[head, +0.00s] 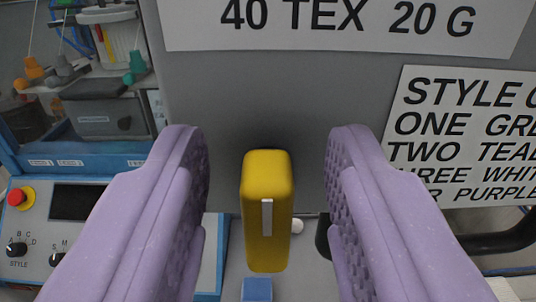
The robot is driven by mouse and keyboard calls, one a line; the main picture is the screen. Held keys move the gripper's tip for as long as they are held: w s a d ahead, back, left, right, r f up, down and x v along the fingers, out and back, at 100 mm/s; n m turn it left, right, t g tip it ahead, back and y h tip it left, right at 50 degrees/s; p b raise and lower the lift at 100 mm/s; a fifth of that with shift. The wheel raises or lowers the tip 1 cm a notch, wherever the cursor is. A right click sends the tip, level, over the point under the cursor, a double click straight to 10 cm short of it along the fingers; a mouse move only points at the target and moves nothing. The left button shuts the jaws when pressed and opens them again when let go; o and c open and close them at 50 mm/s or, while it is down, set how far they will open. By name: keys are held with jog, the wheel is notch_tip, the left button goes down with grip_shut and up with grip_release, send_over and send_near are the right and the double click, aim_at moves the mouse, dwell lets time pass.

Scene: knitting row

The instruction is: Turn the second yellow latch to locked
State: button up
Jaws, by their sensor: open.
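A yellow latch (267,211) with a pale vertical mark on its face stands upright in the middle of the head view, in front of a grey panel. My gripper (268,185) is open, with one purple finger to each side of the latch. Gaps show between the latch and both fingers, and nothing is held. Only this one yellow latch is in view, so I cannot tell which in the row it is.
A grey panel (290,88) with a "40 TEX 20 G" label (350,25) stands behind. A style sign (465,135) is at right. At left is a control box (60,235) with a red button (16,197) and knobs. A blue block (257,289) sits below the latch.

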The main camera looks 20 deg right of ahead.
jog(key=shift+c, duration=0.4)
grip_shut()
jog(key=shift+d+f+m+b, duration=0.1)
jog(key=shift+m+b, duration=0.2)
jog(key=shift+b, duration=0.3)
jog(key=m+b, duration=0.1)
jog(key=b, duration=0.1)
jog(key=m+b, duration=0.1)
jog(key=b, duration=0.1)
jog(key=shift+s+d+f+m, duration=0.1)
jog(key=shift+d+f+m, duration=0.15)
jog(key=shift+m, duration=0.15)
jog(key=m+b, duration=0.1)
jog(key=b, duration=0.1)
jog(key=m+b, duration=0.4)
jog(key=b, duration=0.1)
jog(key=shift+s+d+f, duration=0.15)
jog(key=shift+d+f, duration=0.05)
jog(key=shift+d, duration=0.15)
jog(key=m+b, duration=0.4)
jog(key=m, duration=0.1)
jog(key=shift+d+f+b, duration=0.2)
jog(key=shift+f+b, duration=0.1)
jog(key=shift+f+m+b, duration=0.15)
jog(key=shift+m+b, duration=0.8)
jog(key=shift+m, duration=0.15)
jog(key=shift+f+m+b, duration=0.1)
jog(key=shift+m+b, duration=0.85)
jog(key=shift+m, duration=0.15)
